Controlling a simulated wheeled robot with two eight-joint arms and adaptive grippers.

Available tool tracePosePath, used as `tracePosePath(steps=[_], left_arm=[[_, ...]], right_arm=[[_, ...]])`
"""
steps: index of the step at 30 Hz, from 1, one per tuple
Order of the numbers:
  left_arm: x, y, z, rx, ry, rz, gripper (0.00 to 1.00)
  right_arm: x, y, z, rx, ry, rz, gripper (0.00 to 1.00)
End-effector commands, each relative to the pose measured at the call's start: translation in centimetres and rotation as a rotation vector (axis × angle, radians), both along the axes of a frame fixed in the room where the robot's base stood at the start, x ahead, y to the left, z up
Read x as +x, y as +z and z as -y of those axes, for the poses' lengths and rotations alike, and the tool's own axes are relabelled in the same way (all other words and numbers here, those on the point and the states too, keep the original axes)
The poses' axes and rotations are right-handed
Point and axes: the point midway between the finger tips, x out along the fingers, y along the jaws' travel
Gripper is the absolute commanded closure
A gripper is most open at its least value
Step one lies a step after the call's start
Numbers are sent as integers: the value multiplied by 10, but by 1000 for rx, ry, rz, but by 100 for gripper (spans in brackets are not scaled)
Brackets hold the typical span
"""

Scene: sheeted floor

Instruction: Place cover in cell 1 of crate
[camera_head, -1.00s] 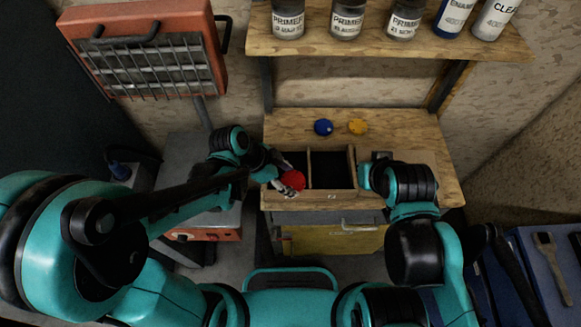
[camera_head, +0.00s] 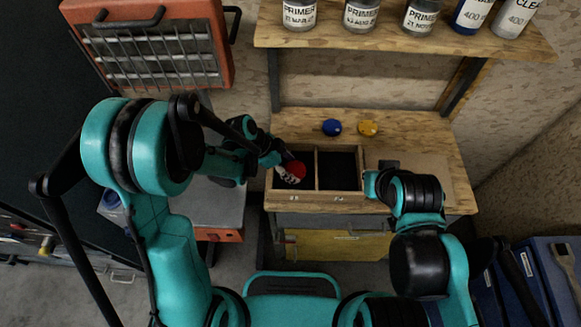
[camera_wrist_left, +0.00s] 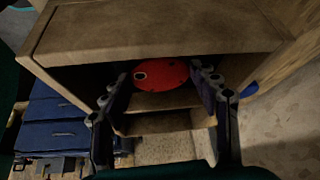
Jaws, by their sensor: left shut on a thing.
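A red round cover (camera_head: 296,168) is held by my left gripper (camera_head: 291,173), whose fingers are shut on it. In the head view they overlap the left cell of the wooden crate (camera_head: 342,190); how deep they are cannot be told. In the left wrist view the cover (camera_wrist_left: 160,73) lies between the two fingers, close to a wooden wall of the crate (camera_wrist_left: 150,35). The crate's right cell looks dark and empty. My right gripper (camera_head: 372,184) is beside the crate's right end, and its fingers are not clear.
A blue cover (camera_head: 331,127) and a yellow cover (camera_head: 368,128) lie on the wooden bench (camera_head: 420,133) behind the crate. A shelf (camera_head: 400,48) with several labelled paint containers is above. An orange heater (camera_head: 150,45) stands at the back left. The bench right of the crate is mostly clear.

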Motion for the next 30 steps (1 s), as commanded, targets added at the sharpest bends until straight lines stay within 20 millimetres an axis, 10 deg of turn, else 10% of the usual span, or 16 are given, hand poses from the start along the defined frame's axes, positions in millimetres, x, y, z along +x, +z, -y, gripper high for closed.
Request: tracePosePath(steps=[6,7,9,21,30], left_arm=[[0,-4,0,0,0,0,77],[0,-3,0,0,0,0,34],[0,-3,0,0,0,0,19],[0,3,0,0,0,0,19],[-6,56,-30,0,4,0,19]], right_arm=[[0,-4,0,0,0,0,100],[0,-4,0,0,0,0,100],[0,-3,0,0,0,0,100],[0,3,0,0,0,0,100],[0,21,0,0,0,0,100]])
